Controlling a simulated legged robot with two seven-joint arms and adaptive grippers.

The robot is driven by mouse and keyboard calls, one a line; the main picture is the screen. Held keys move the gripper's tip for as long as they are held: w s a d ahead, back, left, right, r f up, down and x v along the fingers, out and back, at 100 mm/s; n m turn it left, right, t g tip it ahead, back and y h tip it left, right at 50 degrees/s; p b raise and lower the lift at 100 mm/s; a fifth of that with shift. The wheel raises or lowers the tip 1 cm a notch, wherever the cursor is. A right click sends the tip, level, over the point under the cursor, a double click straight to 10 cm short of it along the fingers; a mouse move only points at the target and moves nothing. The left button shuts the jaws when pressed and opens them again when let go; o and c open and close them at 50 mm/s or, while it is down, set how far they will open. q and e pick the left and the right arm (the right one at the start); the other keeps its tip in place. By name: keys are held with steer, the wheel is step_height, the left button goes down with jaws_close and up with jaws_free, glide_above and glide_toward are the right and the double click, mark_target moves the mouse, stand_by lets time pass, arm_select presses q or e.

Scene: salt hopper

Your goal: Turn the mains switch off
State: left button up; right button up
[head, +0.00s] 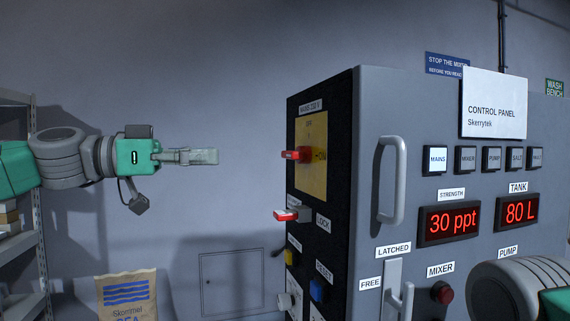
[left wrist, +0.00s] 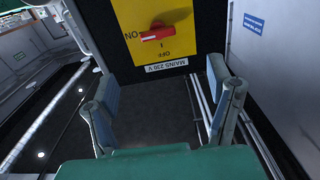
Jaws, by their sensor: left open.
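The mains switch is a red rotary handle (head: 303,154) on a yellow plate (head: 311,180) on the cabinet's dark side face. Its handle lies horizontal, in line with the ON mark; OFF is printed above. In the left wrist view the switch (left wrist: 158,33) appears upside down, near the top, with the MAINS 230 V label (left wrist: 160,65) below it. My left gripper (head: 216,156) is left of the switch at about its height, pointing at the panel, with a gap between. In the left wrist view its fingers (left wrist: 162,80) are spread and empty. My right gripper is out of view.
Below the switch is a red-tipped lever (head: 287,215) beside a LOCK label. Yellow (head: 291,257) and blue (head: 318,290) buttons sit lower. The cabinet front has a grey handle (head: 391,180) near the edge. A shelf (head: 38,230) stands far left.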

mark_target(285, 155)
arm_select(q)
steer(key=p+x, duration=0.1)
steer(key=x, duration=1.2)
steer(key=shift+s+d+f+p, duration=0.1)
steer(key=shift+f+p, duration=0.05)
steer(key=shift+p, duration=0.25)
steer(key=shift+d, duration=0.3)
steer(key=shift+d, duration=0.1)
steer(key=c, duration=1.2)
